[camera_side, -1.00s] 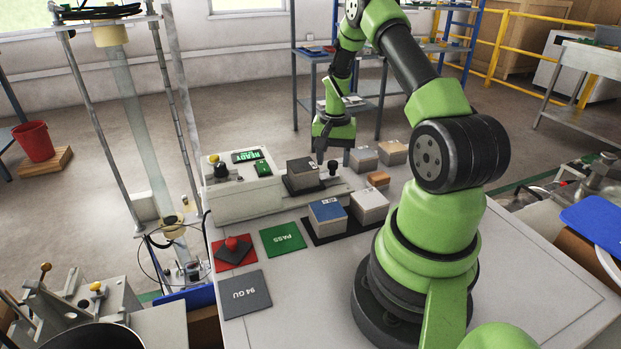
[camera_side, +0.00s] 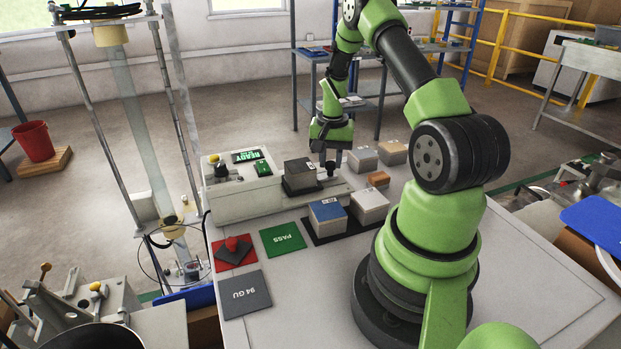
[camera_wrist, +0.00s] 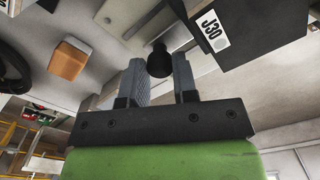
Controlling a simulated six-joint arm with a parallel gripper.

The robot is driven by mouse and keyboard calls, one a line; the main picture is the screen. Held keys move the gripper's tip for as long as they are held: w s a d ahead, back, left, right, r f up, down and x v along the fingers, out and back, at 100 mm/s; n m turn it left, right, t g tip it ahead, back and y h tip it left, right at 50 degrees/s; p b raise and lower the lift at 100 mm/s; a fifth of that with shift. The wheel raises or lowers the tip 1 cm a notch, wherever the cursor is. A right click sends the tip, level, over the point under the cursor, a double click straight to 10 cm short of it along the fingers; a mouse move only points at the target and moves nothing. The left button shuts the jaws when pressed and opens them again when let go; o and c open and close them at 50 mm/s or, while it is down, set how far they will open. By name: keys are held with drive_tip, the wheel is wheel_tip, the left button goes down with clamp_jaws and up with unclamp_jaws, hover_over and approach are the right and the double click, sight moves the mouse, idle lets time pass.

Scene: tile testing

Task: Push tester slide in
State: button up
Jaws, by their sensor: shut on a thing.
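The tester (camera_side: 240,200) is a long pale grey box with a green-lit READY screen (camera_side: 248,156). Its slide (camera_side: 333,190) sticks out to the right and carries a dark-sided tile block (camera_side: 299,174). The block shows a J30 label in the wrist view (camera_wrist: 235,45). A small black knob (camera_wrist: 159,58) stands on the slide. My gripper (camera_side: 331,163) is down at the knob with its fingers closed around it. In the wrist view, my gripper (camera_wrist: 160,78) has one finger on each side of the knob. The knob is mostly hidden in the side view.
Blocks with grey tops (camera_side: 363,157) and an orange block (camera_side: 378,179) stand right of the slide. A blue-topped block (camera_side: 327,214) sits on a black mat in front. A green PASS plate (camera_side: 283,238), a red plate (camera_side: 235,262) and a grey 94 GU plate (camera_side: 246,293) lie at front left.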

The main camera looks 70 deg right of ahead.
sight(288, 168)
drive_tip(key=shift+w+a, duration=1.85)
drive_tip(key=shift+w+a, duration=1.95)
drive_tip(key=o, duration=0.6)
drive_tip(key=shift+c, duration=0.2)
drive_tip(key=shift+r, duration=0.1)
